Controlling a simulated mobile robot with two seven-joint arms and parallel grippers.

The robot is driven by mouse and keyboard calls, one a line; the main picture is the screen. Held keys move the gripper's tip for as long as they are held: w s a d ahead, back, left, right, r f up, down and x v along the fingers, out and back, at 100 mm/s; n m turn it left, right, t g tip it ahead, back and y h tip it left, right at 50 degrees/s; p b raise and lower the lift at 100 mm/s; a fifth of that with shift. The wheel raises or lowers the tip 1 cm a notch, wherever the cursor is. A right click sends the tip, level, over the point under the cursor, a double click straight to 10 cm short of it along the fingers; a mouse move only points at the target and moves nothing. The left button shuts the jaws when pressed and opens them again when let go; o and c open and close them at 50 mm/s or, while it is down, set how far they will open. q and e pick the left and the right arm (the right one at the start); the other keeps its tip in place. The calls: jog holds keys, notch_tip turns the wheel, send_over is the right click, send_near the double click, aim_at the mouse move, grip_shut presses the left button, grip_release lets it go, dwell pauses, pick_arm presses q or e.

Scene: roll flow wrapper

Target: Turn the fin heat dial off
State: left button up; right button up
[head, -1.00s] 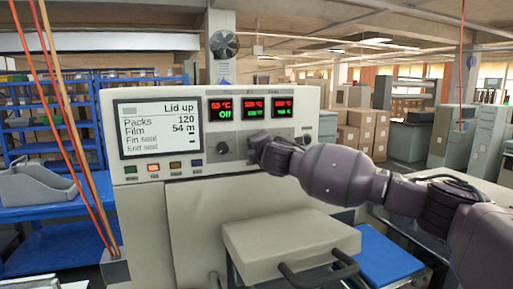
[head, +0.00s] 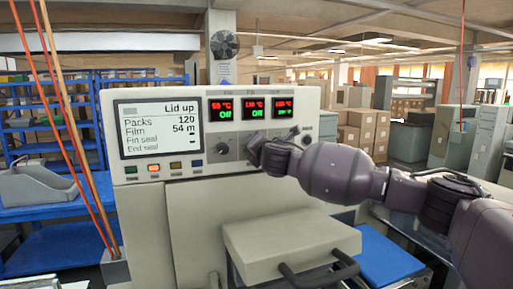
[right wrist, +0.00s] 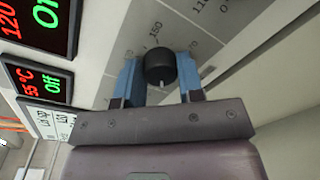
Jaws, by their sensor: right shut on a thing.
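A black dial (right wrist: 160,67) on the machine's front panel sits between the two blue fingers of my right gripper (right wrist: 160,80) in the right wrist view. The fingers are shut on it from both sides. Its pale pointer mark faces the bottom of that picture, away from the 150 on the scale. In the head view my right gripper (head: 258,149) hides this dial, below the middle display (head: 254,108). That display reads 120 °C in red and Off in green. The dial's own name is not legible. My left gripper is not in view.
The left display (head: 221,109) reads Off, with another dial (head: 222,148) below it. The right display (head: 285,108) has unclear green text. A large screen (head: 160,128) shows Lid up. A grey lid with a black handle (head: 290,245) juts out below my right arm.

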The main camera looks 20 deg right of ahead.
jog(key=o, duration=0.9)
jog(key=shift+s, duration=0.15)
pick_arm(q)
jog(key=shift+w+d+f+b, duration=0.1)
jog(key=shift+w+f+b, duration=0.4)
jog(key=shift+b, duration=0.7)
pick_arm(e)
jog(key=shift+s+d+r, duration=0.1)
jog(key=shift+s+r, duration=0.05)
jog(key=shift+s, duration=2.5)
jog(key=shift+s+r, duration=0.15)
jog(key=shift+s, duration=2.45)
